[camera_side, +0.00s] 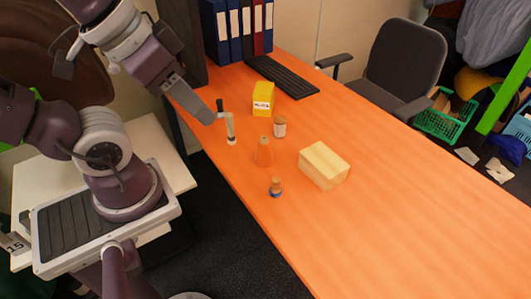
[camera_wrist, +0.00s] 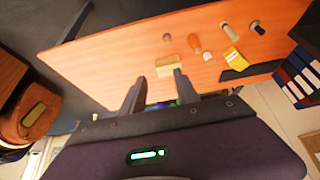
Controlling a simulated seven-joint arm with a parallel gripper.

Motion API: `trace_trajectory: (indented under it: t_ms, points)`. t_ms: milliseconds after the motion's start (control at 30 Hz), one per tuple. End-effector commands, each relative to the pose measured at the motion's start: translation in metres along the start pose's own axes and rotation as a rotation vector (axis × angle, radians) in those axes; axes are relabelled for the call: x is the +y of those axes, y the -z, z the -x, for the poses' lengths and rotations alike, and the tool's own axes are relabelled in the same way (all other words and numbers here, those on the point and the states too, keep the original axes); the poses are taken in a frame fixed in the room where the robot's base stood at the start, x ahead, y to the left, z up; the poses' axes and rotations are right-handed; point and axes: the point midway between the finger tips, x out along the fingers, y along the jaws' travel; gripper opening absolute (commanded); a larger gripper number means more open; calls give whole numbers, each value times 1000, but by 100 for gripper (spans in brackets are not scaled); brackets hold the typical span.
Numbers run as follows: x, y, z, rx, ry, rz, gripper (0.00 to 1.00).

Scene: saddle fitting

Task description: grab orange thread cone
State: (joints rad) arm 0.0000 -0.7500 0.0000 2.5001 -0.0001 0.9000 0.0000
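The orange thread cone (camera_side: 264,152) stands upright on the orange table, near the middle of the group of small objects. In the wrist view the cone (camera_wrist: 194,43) shows above and to the right of the fingers. My gripper (camera_side: 208,117) is above the table's left edge in the side view, up and left of the cone and apart from it. In the wrist view my gripper (camera_wrist: 157,76) has its two fingers spread wide, with nothing held between them.
A pale wooden block (camera_side: 324,166) lies right of the cone. A blue-and-brown spool (camera_side: 276,188) stands in front of it. A white-and-brown jar (camera_side: 280,128), a yellow box (camera_side: 263,99) and a pale upright spool (camera_side: 231,132) stand behind. The table's right side is clear.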

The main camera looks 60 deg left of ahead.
Motion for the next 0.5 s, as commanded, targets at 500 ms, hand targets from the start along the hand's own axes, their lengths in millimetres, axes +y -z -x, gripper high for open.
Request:
trace_trajectory:
  t_ms: [500]
  points:
    - [-15,19,-21,-160,57,-156,50]
